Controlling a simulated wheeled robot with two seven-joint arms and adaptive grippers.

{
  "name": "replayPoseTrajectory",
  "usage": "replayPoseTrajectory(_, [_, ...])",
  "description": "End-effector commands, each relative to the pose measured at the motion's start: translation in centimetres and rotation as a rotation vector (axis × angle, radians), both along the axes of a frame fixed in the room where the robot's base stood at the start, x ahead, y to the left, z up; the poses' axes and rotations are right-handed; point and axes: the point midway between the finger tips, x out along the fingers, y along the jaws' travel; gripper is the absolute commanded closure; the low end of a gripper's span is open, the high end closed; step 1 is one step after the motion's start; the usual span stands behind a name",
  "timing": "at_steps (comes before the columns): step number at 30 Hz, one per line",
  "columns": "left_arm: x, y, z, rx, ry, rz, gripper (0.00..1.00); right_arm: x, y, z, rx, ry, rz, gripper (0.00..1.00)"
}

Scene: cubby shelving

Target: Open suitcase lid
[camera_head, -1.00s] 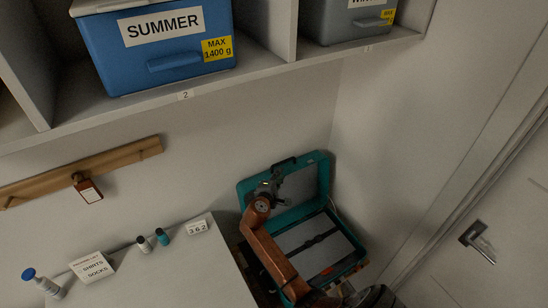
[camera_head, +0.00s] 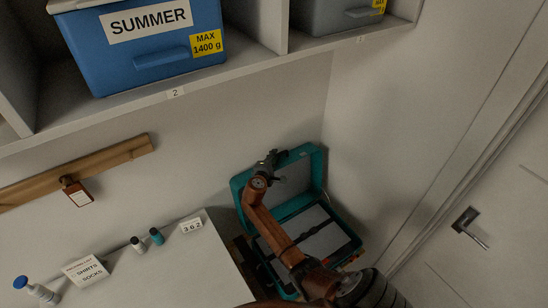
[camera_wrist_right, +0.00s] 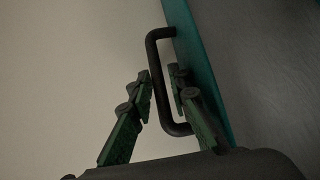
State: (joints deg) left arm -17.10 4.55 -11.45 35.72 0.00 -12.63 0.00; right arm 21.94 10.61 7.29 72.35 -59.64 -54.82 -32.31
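The teal suitcase (camera_head: 343,256) stands low against the wall, with its lid (camera_head: 318,172) raised and the grey lining facing out. My right gripper (camera_head: 271,160) is at the top edge of the lid, by the handle. In the right wrist view the black handle (camera_wrist_right: 157,82) sticks out from the teal lid edge (camera_wrist_right: 193,50). The fingers of my right gripper (camera_wrist_right: 162,82) are apart, one on each side of the handle bar, with a gap visible. I cannot tell whether either finger touches it. My left gripper is out of view.
A white table (camera_head: 180,270) with small bottles and signs is left of the suitcase. A shelf (camera_head: 130,112) with a blue SUMMER bin (camera_head: 150,72) is above. A door with a handle (camera_head: 470,228) is at right. A wooden rail (camera_head: 100,166) is on the wall.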

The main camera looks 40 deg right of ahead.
Motion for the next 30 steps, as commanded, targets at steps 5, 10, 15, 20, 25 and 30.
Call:
replayPoseTrajectory(5, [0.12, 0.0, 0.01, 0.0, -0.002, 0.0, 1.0, 0.01, 0.02, 0.0, 0.0, 0.0, 0.0, 0.83])
replayPoseTrajectory(10, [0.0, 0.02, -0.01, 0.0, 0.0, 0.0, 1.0, 0.0, 0.04, 0.0, 0.0, 0.0, 0.0, 0.94])
replayPoseTrajectory(15, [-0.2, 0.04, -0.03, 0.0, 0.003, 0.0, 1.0, 0.0, 0.05, -0.01, 0.0, 0.0, 0.001, 1.0])
replayPoseTrajectory(20, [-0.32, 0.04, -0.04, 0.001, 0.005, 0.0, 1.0, 0.0, 0.06, -0.01, 0.0, 0.0, 0.001, 1.0])
replayPoseTrajectory(25, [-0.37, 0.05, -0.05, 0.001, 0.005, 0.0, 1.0, 0.0, 0.06, -0.02, 0.0, 0.0, 0.001, 1.0])
replayPoseTrajectory(30, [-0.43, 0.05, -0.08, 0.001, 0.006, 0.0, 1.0, 0.0, 0.19, -0.04, 0.001, -0.002, 0.002, 1.0])
